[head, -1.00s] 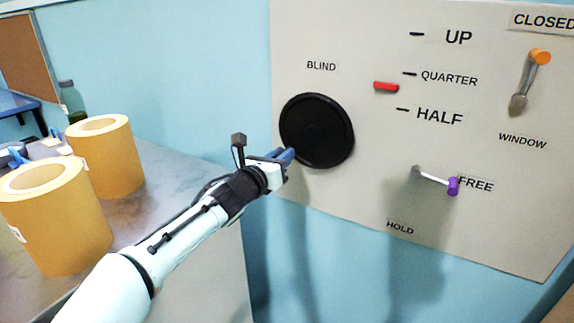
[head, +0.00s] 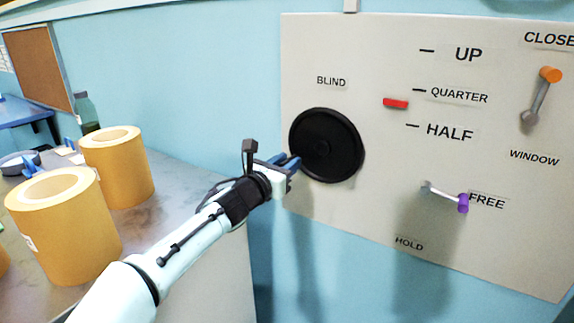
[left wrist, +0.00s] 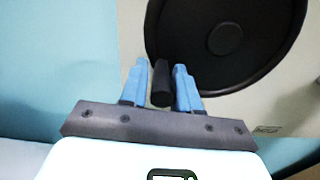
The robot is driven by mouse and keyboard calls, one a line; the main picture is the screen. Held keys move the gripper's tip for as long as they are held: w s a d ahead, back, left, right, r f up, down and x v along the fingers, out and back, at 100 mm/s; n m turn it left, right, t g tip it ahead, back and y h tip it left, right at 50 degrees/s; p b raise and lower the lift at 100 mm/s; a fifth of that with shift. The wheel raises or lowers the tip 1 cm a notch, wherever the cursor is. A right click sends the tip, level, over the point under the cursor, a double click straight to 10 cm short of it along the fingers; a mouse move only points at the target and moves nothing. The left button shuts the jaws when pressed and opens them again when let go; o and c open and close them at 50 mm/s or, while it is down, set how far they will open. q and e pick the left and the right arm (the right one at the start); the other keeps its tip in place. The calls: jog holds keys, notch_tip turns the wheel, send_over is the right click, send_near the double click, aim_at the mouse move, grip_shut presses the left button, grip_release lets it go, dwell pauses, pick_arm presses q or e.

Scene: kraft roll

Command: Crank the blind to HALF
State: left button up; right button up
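The black blind crank wheel (head: 326,145) is on the panel under the BLIND label. Its black handle (left wrist: 160,84) stands at the wheel's lower left rim. My left gripper (head: 292,162) is at that rim. In the left wrist view, its two blue fingers (left wrist: 160,82) stand on either side of the handle, with narrow gaps showing, so it looks open around it. The red blind marker (head: 395,103) sits between the QUARTER and HALF ticks, nearer QUARTER. The HALF label (head: 449,132) is below it. The purple-knobbed lever (head: 445,194) points at FREE. My right gripper is not in view.
The HOLD label (head: 409,243) is lower on the panel. An orange-knobbed window lever (head: 541,95) is at the right, its knob up by CLOSED. Large kraft rolls (head: 65,225) and a bottle (head: 86,112) stand on the counter (head: 195,190) at left.

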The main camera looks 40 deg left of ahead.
pick_arm(q)
jog(key=shift+o, duration=0.4)
jog(key=shift+s+d, duration=0.1)
jog(key=shift+s, duration=0.15)
jog(key=v, duration=1.3)
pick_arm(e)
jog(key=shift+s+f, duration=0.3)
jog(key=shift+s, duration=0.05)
pick_arm(q)
jog(key=shift+f, duration=0.1)
